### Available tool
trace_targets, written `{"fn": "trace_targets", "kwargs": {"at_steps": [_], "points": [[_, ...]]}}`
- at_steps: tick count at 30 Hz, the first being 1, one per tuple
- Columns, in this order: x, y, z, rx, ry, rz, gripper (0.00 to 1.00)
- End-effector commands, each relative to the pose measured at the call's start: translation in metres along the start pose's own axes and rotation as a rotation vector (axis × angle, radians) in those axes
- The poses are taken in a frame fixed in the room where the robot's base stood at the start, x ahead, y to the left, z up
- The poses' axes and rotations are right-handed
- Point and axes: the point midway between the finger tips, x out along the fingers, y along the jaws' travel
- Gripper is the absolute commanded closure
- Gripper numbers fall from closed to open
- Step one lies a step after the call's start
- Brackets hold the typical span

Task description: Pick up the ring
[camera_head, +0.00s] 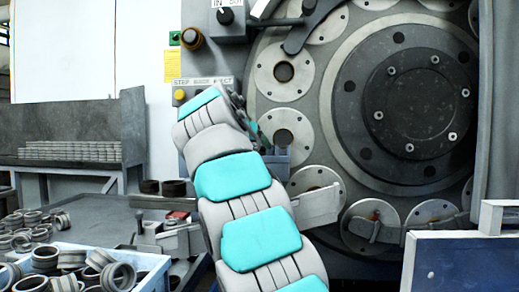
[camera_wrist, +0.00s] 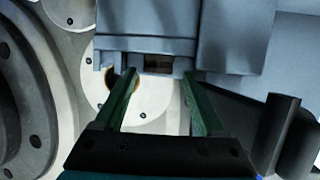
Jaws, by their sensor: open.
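Several metal rings (camera_head: 72,260) lie in a white-edged box (camera_head: 155,283) at the lower left of the head view. More loose rings (camera_head: 22,228) lie on the grey table beside it. I cannot tell which ring the task means. My gripper (camera_wrist: 160,73) shows in the wrist view with two green fingers apart and nothing between them. Its fingertips are close to a grey block (camera_wrist: 150,50) with a small dark slot. A pale disc (camera_wrist: 140,105) with a brown-rimmed hole is behind the fingers. In the head view my arm mostly hides the gripper.
The grinder's large dark round plate (camera_head: 418,112) is ringed by pale discs with holes. A metal chute (camera_head: 316,207) is right of my arm. A control panel (camera_head: 200,92) with buttons stands at left. A blue panel (camera_head: 462,265) fills the lower right.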

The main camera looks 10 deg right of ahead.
Motion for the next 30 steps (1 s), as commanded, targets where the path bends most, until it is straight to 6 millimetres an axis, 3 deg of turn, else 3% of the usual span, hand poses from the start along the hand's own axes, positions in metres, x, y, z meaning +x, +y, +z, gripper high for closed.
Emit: {"fn": "trace_targets", "kwargs": {"at_steps": [6,13,30], "points": [[0.028,0.0,-0.003,0.001,-0.002,0.001,0.28],[0.03,0.0,-0.003,0.001,-0.001,0.001,0.28],[0.03,0.0,-0.002,0.0,-0.001,0.001,0.91]]}}
